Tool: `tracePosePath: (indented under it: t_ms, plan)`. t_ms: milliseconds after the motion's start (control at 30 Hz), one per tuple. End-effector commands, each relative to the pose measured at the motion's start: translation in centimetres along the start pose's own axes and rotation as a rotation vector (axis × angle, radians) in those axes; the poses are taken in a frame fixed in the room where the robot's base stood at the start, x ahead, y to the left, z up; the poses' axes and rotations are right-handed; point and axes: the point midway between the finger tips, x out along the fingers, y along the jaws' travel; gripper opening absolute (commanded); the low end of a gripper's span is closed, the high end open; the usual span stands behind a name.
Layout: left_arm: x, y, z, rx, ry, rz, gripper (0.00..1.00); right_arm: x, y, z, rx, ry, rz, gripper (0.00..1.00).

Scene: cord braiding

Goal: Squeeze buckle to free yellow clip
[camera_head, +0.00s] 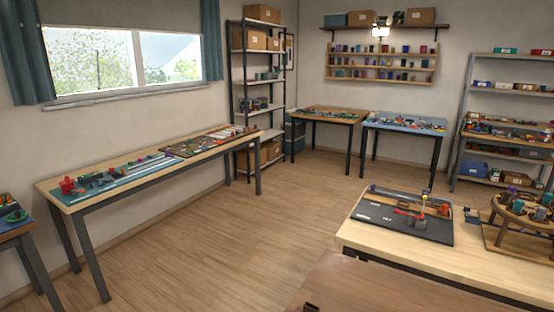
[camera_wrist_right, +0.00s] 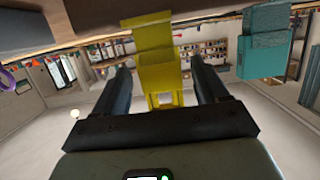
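A teal clip-like piece (camera_wrist_right: 265,42) hangs to the right, outside the fingers. I cannot tell which part is the buckle. My left gripper is in neither view.
A brown wooden edge (camera_wrist_right: 215,12) runs overhead in the wrist view, with a purple ring (camera_wrist_right: 7,79) at far left. In the head view, a wooden table (camera_head: 470,266) carries a dark board (camera_head: 385,215) and a round stand (camera_head: 535,221). The floor (camera_head: 235,225) at centre is clear.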

Motion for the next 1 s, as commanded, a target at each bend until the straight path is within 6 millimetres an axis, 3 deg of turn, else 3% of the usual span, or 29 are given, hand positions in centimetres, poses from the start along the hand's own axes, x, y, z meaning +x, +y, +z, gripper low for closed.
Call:
tracePosePath:
  t_ms: [333,1000]
  plan:
    - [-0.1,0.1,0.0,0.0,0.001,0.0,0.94,-0.4,-0.1,-0.1,0.0,0.0,-0.001,0.72]
    - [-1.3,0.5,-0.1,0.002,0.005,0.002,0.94,-5.2,-0.1,-0.1,0.0,-0.001,-0.002,0.72]
